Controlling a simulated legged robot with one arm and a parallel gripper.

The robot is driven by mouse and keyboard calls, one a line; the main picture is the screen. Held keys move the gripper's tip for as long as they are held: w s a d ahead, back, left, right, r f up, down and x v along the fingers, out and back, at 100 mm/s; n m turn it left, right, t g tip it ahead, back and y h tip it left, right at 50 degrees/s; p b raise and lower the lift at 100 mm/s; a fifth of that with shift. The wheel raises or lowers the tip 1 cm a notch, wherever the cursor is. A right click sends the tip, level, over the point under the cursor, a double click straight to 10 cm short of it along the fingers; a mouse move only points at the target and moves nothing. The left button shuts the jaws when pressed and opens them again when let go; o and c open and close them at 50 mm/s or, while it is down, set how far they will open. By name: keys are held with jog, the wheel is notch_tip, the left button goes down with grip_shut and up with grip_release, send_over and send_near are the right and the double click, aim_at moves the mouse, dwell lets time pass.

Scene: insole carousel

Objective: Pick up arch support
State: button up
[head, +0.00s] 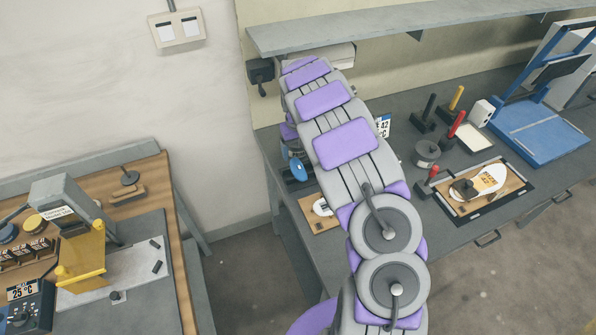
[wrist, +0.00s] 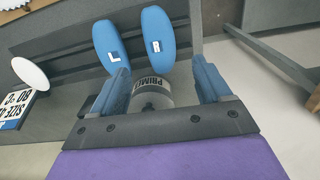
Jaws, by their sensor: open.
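Two blue sole-shaped pieces lie side by side ahead of my gripper in the wrist view: one marked L (wrist: 113,42) and one marked R (wrist: 154,35). I cannot tell whether either is the arch support. My gripper (wrist: 159,66) is open, with one blue finger on each side and nothing held between them. A can lettered PRIME (wrist: 150,95) shows between the fingers, below the two blue pieces. In the head view my arm covers much of the bench's left part, and my gripper is hidden; a blue piece (head: 298,168) shows beside the arm.
The grey bench (head: 400,100) carries a grey can (head: 426,152), upright handled tools (head: 456,128), a wooden board with a white sole (head: 487,180) and a blue stand (head: 540,132). A shelf (head: 350,30) overhangs its back. A wooden worktable (head: 160,200) stands at left.

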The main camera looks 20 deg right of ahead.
aim_at(298, 168)
jog(key=shift+f, duration=0.85)
jog(key=f, duration=0.1)
jog(key=f+b, duration=0.1)
jog(key=f, duration=0.3)
jog(key=shift+s+a+f+b, duration=0.1)
jog(key=shift+s+b, duration=0.2)
jog(key=c, duration=1.1)
jog(key=shift+r, duration=0.65)
notch_tip(298, 168, up, 3)
jog(key=shift+f+p, duration=0.2)
jog(key=shift+p, duration=0.45)
jog(key=s+d+r+p, duration=0.1)
jog(key=s+d+p, duration=0.1)
jog(key=s+d, duration=0.8)
jog(key=shift+s+d, duration=0.35)
jog(key=shift+d, duration=0.6)
